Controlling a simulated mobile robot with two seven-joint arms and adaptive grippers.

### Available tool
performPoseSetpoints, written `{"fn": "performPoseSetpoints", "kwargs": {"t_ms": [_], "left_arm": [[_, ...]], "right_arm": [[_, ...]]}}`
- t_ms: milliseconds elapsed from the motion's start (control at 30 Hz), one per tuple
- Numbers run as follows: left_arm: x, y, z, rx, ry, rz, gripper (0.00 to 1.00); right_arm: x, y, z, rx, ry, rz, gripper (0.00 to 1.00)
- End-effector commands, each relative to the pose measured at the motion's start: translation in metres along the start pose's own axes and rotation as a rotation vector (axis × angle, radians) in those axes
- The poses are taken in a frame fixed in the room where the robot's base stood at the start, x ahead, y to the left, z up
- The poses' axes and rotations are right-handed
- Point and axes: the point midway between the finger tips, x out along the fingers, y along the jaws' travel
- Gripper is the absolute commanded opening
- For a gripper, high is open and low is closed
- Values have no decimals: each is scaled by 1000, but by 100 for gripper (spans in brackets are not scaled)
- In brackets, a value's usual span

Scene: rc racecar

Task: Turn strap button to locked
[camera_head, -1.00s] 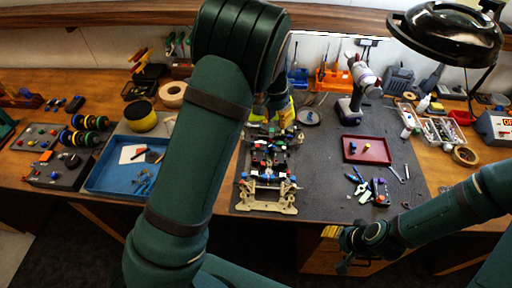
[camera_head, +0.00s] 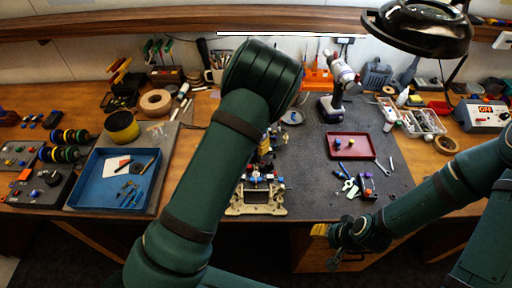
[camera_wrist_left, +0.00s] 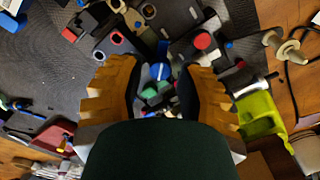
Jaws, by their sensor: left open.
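The RC car chassis (camera_head: 256,203) stands on the grey mat, its far part covered by my left arm in the head view. In the left wrist view, a small round blue knob with a white line (camera_wrist_left: 159,71) sits among the car parts between my left fingers; it looks like the strap button. My left gripper (camera_wrist_left: 160,88) is open around the knob area, with yellow-brown fingers on either side. Contact cannot be told. In the head view my left gripper is mostly hidden behind the arm. My right gripper (camera_head: 338,260) hangs low before the bench front; its jaws are unclear.
A blue tray (camera_head: 85,188) with small parts lies left of the car. A red tray (camera_head: 349,146), loose tools and a drill (camera_head: 335,100) lie to the right. A black lamp (camera_head: 420,30) overhangs the back right. In the left wrist view a lime-green part (camera_wrist_left: 260,115) lies close by the right finger.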

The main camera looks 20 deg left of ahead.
Motion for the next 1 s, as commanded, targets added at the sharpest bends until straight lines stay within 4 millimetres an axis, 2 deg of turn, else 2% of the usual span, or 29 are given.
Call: {"fn": "performPoseSetpoints", "kwargs": {"t_ms": [200, 433, 467, 500, 567, 600, 1000], "left_arm": [[12, 0, 0, -2, 1, -1, 36], [12, 0, 0, -1, 1, 0, 36], [12, 0, 0, -1, 1, 0, 39], [12, 0, 0, -1, 1, 0, 25], [12, 0, 0, -1, 0, 0, 4], [12, 0, 0, -1, 0, 0, 0], [13, 0, 0, 37, 0, 1, 0]], "right_arm": [[0, 0, 0, 0, 0, 0, 47], [0, 0, 0, 0, 0, 0, 47], [0, 0, 0, 0, 0, 0, 47], [0, 0, 0, 0, 0, 0, 47], [0, 0, 0, 0, 0, 0, 47], [0, 0, 0, 0, 0, 0, 47], [4, 1, 0, 0, 0, 0, 47]]}}
